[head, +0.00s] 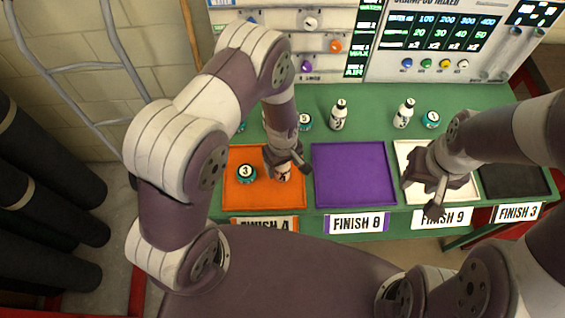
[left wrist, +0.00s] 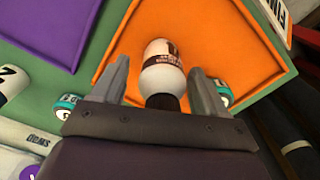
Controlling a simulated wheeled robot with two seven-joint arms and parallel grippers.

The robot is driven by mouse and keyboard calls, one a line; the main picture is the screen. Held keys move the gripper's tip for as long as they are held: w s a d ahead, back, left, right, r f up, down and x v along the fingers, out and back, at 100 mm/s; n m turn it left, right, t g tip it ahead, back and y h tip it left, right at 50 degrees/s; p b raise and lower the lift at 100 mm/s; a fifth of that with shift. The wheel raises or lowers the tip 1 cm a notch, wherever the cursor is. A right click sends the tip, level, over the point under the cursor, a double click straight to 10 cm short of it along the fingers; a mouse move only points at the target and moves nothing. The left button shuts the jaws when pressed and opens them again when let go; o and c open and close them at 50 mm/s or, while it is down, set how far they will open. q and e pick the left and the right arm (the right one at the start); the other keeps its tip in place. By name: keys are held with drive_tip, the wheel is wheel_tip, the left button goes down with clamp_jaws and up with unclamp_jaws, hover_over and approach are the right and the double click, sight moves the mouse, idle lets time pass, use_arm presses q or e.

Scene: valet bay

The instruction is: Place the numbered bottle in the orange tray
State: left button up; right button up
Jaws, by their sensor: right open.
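The orange tray (head: 235,198) lies at the left of the row of trays; it also shows in the left wrist view (left wrist: 215,25). A white bottle with a dark label (head: 284,173) is in it, partly hidden by my left gripper (head: 288,160). In the left wrist view the bottle (left wrist: 162,72) sits between the two fingers, its dark cap toward the palm. A gap shows beside it, so the fingers look open around it. Its number is not clearly readable. My right gripper (head: 436,192) is open and empty over the white tray (head: 408,150).
A teal can marked 3 (head: 246,173) sits in the orange tray, left of the bottle. The purple tray (head: 352,172) is empty; a dark tray (head: 514,182) is at far right. Two white bottles (head: 339,114) (head: 404,113) and teal cans (head: 432,119) stand behind the trays.

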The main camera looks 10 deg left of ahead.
use_arm(q)
drive_tip(key=shift+r, duration=0.1)
drive_tip(key=shift+r, duration=0.25)
wheel_tip(320, 180, up, 10)
drive_tip(key=shift+r+b, duration=0.25)
drive_tip(key=shift+b, duration=0.4)
drive_tip(key=r, duration=0.1)
drive_tip(key=a+r, duration=0.1)
drive_tip(key=r+m, duration=0.1)
drive_tip(key=shift+s+a+r, duration=0.1)
drive_tip(key=shift+s+a, duration=0.05)
drive_tip(key=shift+s, duration=0.2)
drive_tip(key=s+a+r+m+t, duration=0.1)
drive_tip(key=s+a+r+m, duration=0.5)
drive_tip(key=s+r+m, duration=0.1)
drive_tip(key=shift+s+m, duration=0.3)
drive_tip(key=shift+s, duration=0.15)
